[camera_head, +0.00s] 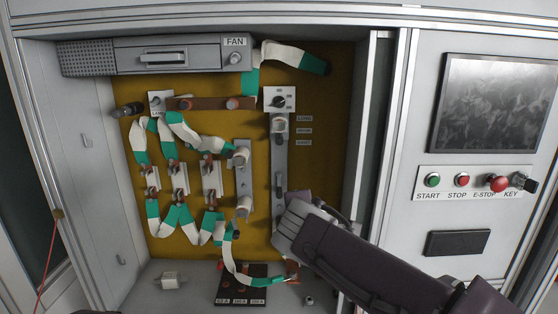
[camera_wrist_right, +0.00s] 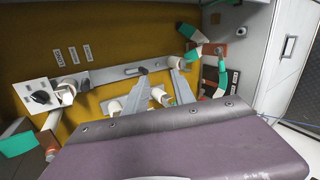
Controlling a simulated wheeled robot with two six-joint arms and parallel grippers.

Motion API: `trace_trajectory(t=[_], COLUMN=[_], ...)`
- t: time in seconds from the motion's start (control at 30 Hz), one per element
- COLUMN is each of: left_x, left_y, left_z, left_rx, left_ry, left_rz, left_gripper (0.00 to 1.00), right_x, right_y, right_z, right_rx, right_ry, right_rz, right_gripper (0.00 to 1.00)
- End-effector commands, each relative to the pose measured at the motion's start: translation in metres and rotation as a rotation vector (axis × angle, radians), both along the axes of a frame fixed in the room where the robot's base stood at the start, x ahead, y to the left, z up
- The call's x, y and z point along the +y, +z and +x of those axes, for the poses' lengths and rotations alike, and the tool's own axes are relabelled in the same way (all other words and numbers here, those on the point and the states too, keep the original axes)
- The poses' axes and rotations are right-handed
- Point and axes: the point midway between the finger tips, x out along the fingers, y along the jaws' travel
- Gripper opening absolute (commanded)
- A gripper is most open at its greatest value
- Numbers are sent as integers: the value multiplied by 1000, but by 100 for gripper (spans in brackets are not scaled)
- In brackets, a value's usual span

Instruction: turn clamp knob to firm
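A white plate with a black rotary knob (camera_head: 279,102) is at the top of the grey vertical rail (camera_head: 281,160). It also shows at the left of the right wrist view (camera_wrist_right: 40,97). Its markings are too small to read, so I cannot tell its setting. A smaller plate with a dark knob (camera_head: 157,102) is at the upper left. My right arm enters from the lower right, with its wrist over the rail's lower end. In the right wrist view my right gripper (camera_wrist_right: 160,84) has its fingers apart and is away from the black knob. My left gripper is not in view.
White-and-green sleeved leads (camera_head: 197,136) and several fuse holders crowd the panel's left. A FAN box (camera_head: 152,54) spans the top. A dark terminal block (camera_head: 240,285) is on the cabinet floor. START, STOP, E-STOP and KEY controls (camera_head: 475,182) are on the right door.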

Motion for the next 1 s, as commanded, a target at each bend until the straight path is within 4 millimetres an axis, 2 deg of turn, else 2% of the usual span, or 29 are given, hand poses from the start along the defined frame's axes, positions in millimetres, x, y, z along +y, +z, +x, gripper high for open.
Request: trace_trajectory(t=[0.03, 0.07, 0.17, 0.2, 0.27, 0.3, 0.4, 0.5, 0.6, 0.7, 1.0], left_x=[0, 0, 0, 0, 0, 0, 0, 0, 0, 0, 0], left_y=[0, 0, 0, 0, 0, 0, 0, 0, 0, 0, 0], left_z=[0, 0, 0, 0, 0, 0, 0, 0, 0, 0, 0], left_rx=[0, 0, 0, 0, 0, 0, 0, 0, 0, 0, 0], left_ry=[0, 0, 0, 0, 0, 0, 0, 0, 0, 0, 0], left_rz=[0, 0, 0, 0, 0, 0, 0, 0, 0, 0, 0], left_gripper=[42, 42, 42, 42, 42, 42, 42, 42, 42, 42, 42], right_x=[-13, -22, -56, -70, -90, -101, -120, -130, -132, -133, -132], right_y=[-32, -53, -133, -165, -208, -234, -283, -312, -324, -327, -327], right_z=[-3, -6, -30, -46, -73, -94, -145, -184, -205, -210, -210], right_rx=[71, 120, 299, 370, 464, 517, 606, 641, 646, 648, 647], right_ry=[-55, -98, -300, -407, -586, -715, -1034, -1289, -1431, -1470, -1465], right_rz=[51, 95, 284, 371, 507, 596, 793, 934, 1006, 1025, 1022], right_gripper=[31, 31, 31, 31, 31, 31, 31, 31, 31, 31, 31])
